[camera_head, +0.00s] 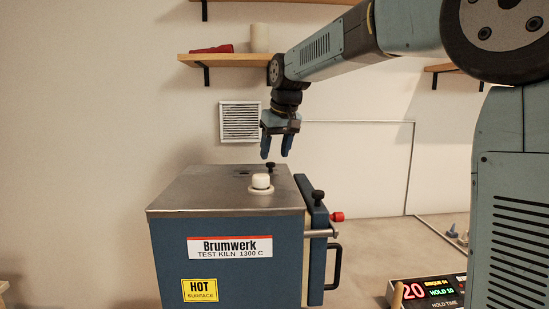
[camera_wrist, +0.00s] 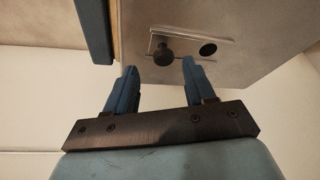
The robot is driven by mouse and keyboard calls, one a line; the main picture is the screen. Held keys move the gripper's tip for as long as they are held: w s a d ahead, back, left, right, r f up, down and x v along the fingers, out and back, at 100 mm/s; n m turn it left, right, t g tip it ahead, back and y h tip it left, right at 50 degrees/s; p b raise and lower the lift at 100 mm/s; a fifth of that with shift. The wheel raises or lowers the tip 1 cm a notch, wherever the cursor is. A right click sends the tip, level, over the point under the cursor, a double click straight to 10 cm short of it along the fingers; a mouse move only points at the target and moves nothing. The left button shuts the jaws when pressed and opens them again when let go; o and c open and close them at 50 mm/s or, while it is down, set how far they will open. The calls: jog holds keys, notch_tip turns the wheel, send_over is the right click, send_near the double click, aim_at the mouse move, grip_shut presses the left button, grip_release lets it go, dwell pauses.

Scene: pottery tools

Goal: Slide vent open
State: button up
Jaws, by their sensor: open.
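The vent is on the metal top of the blue kiln (camera_head: 232,245). It has a black knob (camera_head: 270,167) near the back right of the top, also in the wrist view (camera_wrist: 163,55). The knob stands on a thin metal strip. A dark round hole (camera_wrist: 208,48) lies to the right of the knob in the wrist view, and as a small dark patch (camera_head: 243,173) left of it in the head view. My gripper (camera_head: 276,156) is above the knob, pointing down, open and empty. In the wrist view the fingertips (camera_wrist: 159,66) lie on either side of the knob, seemingly short of touching it.
A white plug (camera_head: 261,182) stands on the kiln top in front of the knob. The blue door (camera_head: 313,235), with another black knob (camera_head: 318,197) and a red-ended rod (camera_head: 337,216), is at the right. A shelf (camera_head: 225,60) hangs on the wall behind.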

jog(key=v, duration=1)
jog(key=shift+d+r, duration=0.2)
jog(key=shift+r, duration=0.1)
jog(key=shift+s, duration=0.15)
jog(key=s+d+f+m+h, duration=0.1)
jog(key=s+d+f+m, duration=0.1)
jog(key=s+d+f, duration=0.8)
jog(key=s+d+f+m+t, duration=0.1)
jog(key=s+d+f+m, duration=0.2)
jog(key=s+d+f, duration=0.6)
jog(key=s+f, duration=0.3)
jog(key=s, duration=0.5)
jog(key=shift+d+t+h, duration=0.3)
jog(key=shift+d+h, duration=0.1)
jog(key=shift+s+d, duration=0.1)
jog(key=shift+d, duration=0.05)
